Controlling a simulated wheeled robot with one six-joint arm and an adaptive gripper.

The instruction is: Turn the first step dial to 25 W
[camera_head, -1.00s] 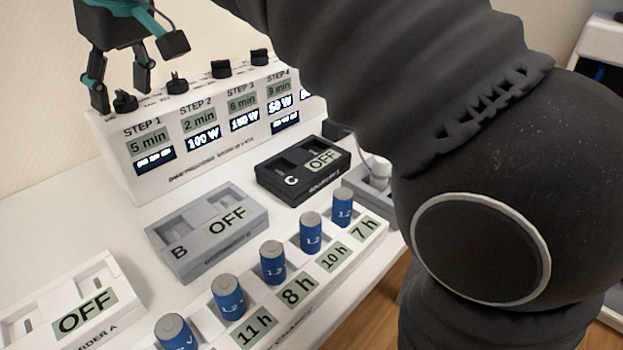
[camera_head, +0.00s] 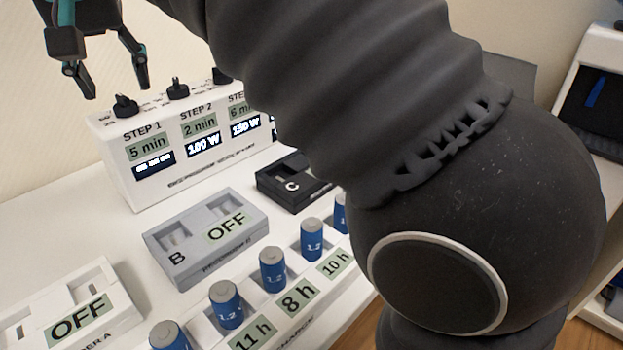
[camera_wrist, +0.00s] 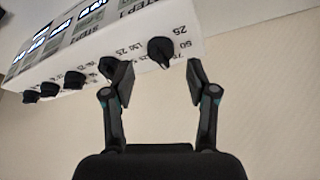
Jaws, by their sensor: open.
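The first step dial (camera_head: 125,105) is a black knob on top of the white box at the left, above the STEP 1 label. Its green display reads 5 min, and the dark display (camera_head: 154,165) below shows marks I cannot read clearly. My gripper (camera_head: 114,88) is open and empty, above and beside this dial in the head view. In the wrist view, the dial (camera_wrist: 160,52) lies just beyond my open fingertips (camera_wrist: 157,74), roughly centred between them, apart from both. Numbers including 25 and 50 are printed around it.
The STEP 2 dial (camera_head: 177,88) stands close to the right; in the wrist view (camera_wrist: 108,66) it is partly behind a finger. Grey recorder B (camera_head: 205,268), black recorder C (camera_head: 290,205) and several blue batteries stand in front. My arm hides the box's right part.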

